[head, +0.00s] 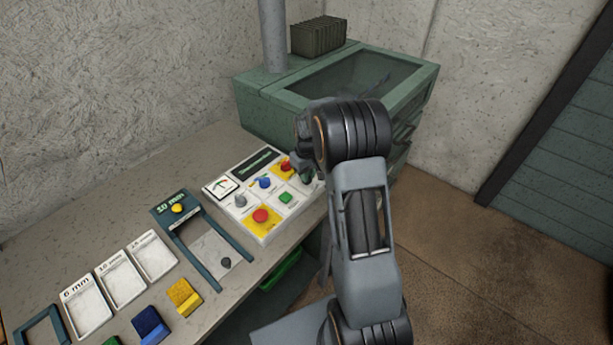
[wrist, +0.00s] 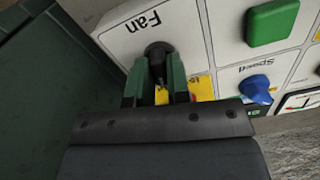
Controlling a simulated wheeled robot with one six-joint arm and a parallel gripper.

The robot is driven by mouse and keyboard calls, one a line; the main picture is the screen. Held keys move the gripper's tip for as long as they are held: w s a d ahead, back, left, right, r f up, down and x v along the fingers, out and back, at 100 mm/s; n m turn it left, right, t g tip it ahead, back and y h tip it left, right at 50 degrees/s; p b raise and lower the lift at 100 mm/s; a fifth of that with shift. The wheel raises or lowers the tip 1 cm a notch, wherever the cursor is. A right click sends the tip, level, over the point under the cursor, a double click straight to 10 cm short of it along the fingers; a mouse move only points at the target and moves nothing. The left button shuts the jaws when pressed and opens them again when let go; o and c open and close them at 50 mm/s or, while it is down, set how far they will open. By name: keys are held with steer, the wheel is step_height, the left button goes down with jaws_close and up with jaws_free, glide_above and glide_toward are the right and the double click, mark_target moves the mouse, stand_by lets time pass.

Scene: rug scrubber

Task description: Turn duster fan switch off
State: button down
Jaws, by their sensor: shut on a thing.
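The white control panel (head: 278,226) lies on the bench, with my gripper (head: 306,174) at its far right corner. In the wrist view, a dark fan switch (wrist: 157,49) sits under the printed word "Fan". My gripper (wrist: 156,72) has its two green fingers on either side of this switch, shut on it. The switch's lower part is hidden between the fingers, and I cannot tell its exact setting. In the head view the gripper and arm hide the switch.
Near the switch are a green button (wrist: 272,22), a blue speed knob (wrist: 256,88) and a red knob (head: 287,167) on yellow. A red button (head: 261,215) is nearer the front. A green glass-topped cabinet (head: 258,92) stands just behind the panel.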

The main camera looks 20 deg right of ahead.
steer(key=shift+n+b, duration=0.3)
steer(key=shift+n, duration=1.2)
steer(key=c, duration=1.1)
jaws_free()
steer(key=shift+r, duration=0.1)
step_height(320, 180, up, 14)
steer(key=shift+f+b, duration=0.15)
steer(key=shift+b, duration=0.35)
